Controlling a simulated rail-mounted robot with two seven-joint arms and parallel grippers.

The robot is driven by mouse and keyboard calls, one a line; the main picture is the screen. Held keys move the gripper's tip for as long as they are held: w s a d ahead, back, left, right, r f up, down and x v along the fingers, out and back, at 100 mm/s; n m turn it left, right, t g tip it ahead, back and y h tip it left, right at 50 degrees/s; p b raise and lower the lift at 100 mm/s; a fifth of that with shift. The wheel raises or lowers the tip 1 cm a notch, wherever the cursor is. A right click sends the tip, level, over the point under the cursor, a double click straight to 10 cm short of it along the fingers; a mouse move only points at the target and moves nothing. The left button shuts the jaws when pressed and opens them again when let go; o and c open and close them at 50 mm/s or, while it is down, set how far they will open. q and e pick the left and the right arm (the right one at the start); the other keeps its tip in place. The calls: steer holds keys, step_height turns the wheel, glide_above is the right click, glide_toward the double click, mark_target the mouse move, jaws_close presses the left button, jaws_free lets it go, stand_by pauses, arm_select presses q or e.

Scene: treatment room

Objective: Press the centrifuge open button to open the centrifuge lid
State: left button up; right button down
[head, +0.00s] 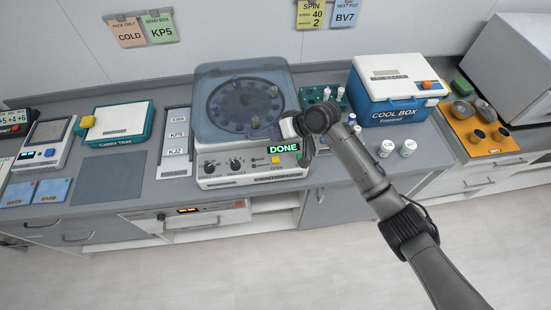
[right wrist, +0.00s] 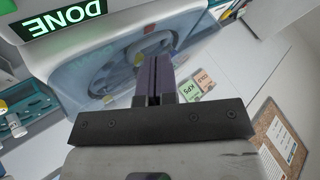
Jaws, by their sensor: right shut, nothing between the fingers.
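The centrifuge (head: 205,150) stands in the middle of the counter. Its translucent blue lid (head: 215,85) appears down over the round rotor and also shows in the right wrist view (right wrist: 80,75). The front panel has two dark knobs, a small orange button (head: 275,159) and a green DONE display (head: 283,149). I cannot tell which control is the open button. My right gripper (head: 287,128) is shut and empty above the lid's front right corner; its dark fingers show in the right wrist view (right wrist: 155,65). My left gripper is not in view.
Right of the centrifuge are a green tube rack (head: 313,96), white-capped jars (head: 407,148), a blue cool box (head: 380,108) and an orange tray (head: 493,145). Left are a label holder (head: 175,143) and a teal-edged tray (head: 118,125). A grey mat (head: 108,177) lies bare.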

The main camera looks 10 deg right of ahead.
steer(key=b, duration=0.7)
glide_above(277, 158)
steer(key=shift+f, duration=3.4)
steer(key=shift+f+b, duration=0.35)
steer(key=shift+f, duration=0.55)
steer(key=shift+f, duration=0.15)
steer(key=shift+f, duration=0.3)
